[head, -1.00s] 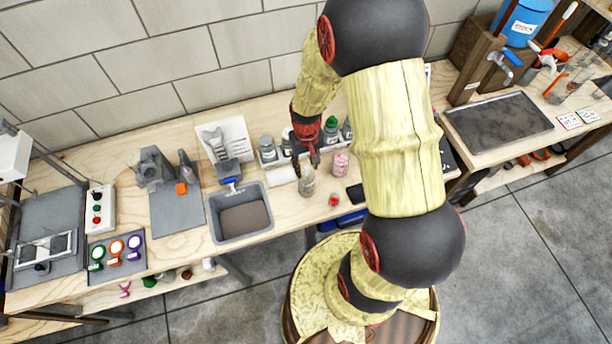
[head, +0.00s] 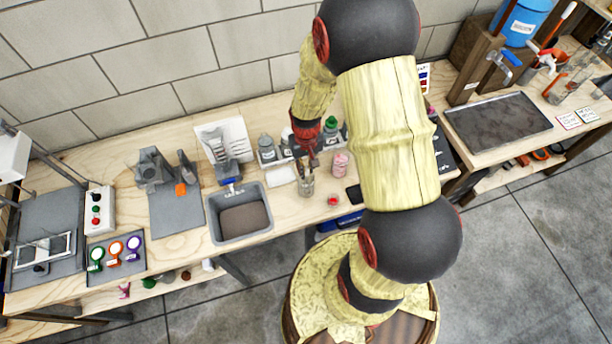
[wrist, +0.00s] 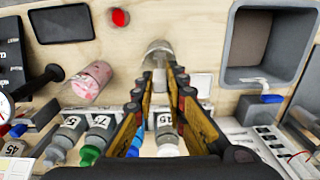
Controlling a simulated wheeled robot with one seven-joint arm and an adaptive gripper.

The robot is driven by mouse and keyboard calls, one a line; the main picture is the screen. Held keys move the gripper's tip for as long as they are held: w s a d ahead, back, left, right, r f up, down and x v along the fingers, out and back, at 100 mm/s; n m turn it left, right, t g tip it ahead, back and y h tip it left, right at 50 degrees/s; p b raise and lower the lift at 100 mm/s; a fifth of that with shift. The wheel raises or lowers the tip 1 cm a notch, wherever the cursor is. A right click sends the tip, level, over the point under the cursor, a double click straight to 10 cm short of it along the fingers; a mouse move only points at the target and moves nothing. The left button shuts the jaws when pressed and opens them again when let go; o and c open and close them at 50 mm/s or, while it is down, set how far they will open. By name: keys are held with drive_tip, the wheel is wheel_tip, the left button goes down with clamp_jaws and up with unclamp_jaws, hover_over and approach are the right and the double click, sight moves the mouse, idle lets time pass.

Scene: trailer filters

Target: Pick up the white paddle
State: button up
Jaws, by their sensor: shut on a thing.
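A clear glass jar (wrist: 158,50) stands on the wooden bench, and it also shows in the head view (head: 306,186). The white paddle (wrist: 159,76) shows as a narrow pale strip between my fingers, at the jar's mouth. My gripper (wrist: 160,82) is shut on it, with the fingers pointing at the jar. In the head view my gripper (head: 306,168) is just above the jar, and the paddle is too small to make out there. The paddle's lower part is hard to see through the glass.
Several labelled bottles (wrist: 65,138) stand in a row behind. A grey basin (head: 240,215) is to the left in the head view. A red-topped item (head: 333,200) and a dark slab (head: 355,194) lie near the front edge.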

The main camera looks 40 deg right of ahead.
drive_tip(key=shift+r, duration=0.1)
clamp_jaws()
wheel_tip(320, 180, up, 18)
drive_tip(key=p, duration=0.1)
idle(0.5)
idle(0.6)
